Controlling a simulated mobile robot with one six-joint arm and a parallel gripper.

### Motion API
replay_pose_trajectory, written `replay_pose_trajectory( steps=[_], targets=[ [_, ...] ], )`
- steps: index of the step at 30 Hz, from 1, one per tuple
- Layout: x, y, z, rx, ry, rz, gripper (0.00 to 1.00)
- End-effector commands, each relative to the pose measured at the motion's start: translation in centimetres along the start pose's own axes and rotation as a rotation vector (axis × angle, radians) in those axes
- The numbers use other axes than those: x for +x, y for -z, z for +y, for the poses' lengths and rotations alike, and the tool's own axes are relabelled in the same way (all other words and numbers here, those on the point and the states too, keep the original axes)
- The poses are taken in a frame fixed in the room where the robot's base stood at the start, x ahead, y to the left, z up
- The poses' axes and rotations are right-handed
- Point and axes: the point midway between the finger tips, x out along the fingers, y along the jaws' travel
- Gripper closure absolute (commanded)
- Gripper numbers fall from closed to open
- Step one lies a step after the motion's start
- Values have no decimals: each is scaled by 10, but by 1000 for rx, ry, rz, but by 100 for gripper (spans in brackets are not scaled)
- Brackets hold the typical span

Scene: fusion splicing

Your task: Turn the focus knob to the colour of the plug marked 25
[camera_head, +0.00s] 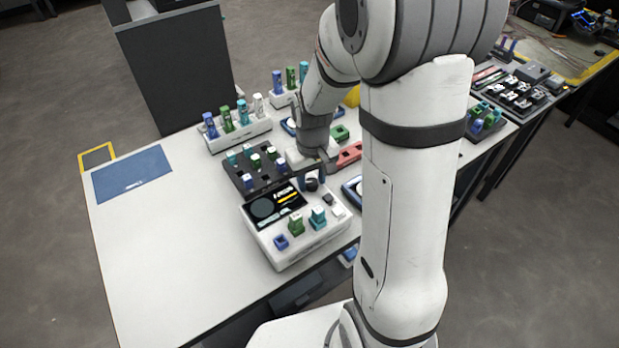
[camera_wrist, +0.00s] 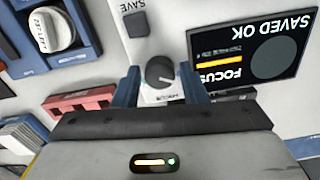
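The focus knob (camera_wrist: 160,72) is dark and round, with a light pointer mark, on the white splicer (camera_head: 283,252). In the head view the knob (camera_head: 311,184) sits at the splicer's back right. My gripper (camera_wrist: 159,69) is open, with one blue finger on each side of the knob; gaps show between. In the head view my gripper (camera_head: 318,168) is over that corner. The splicer's screen (camera_wrist: 255,58) reads FOCUS and SAVED OK, upside down, with an orange-yellow bar. Blue (camera_head: 281,242), green (camera_head: 296,225) and teal (camera_head: 318,217) plugs stand on the splicer; no 25 is readable.
A SAVE button (camera_wrist: 135,24) is close to the knob. A dark rack (camera_head: 240,180) of small plugs and a white rack (camera_head: 234,140) of taller ones stand behind the splicer. A red block (camera_head: 349,155) lies nearby. The table's left side is clear beyond a blue mat (camera_head: 133,174).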

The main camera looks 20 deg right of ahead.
Motion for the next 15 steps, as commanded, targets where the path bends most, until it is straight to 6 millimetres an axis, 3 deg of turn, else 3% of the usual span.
replay_pose_trajectory(
  steps=[2, 13, 14, 15],
  targets=[
    [0, 0, 0, 0, 0, 0, 62],
    [0, 0, 0, 1, 0, 0, 92],
    [0, 2, -11, -5, 0, 0, 93],
    [0, 1, -6, 1, 0, 0, 93]
  ],
)
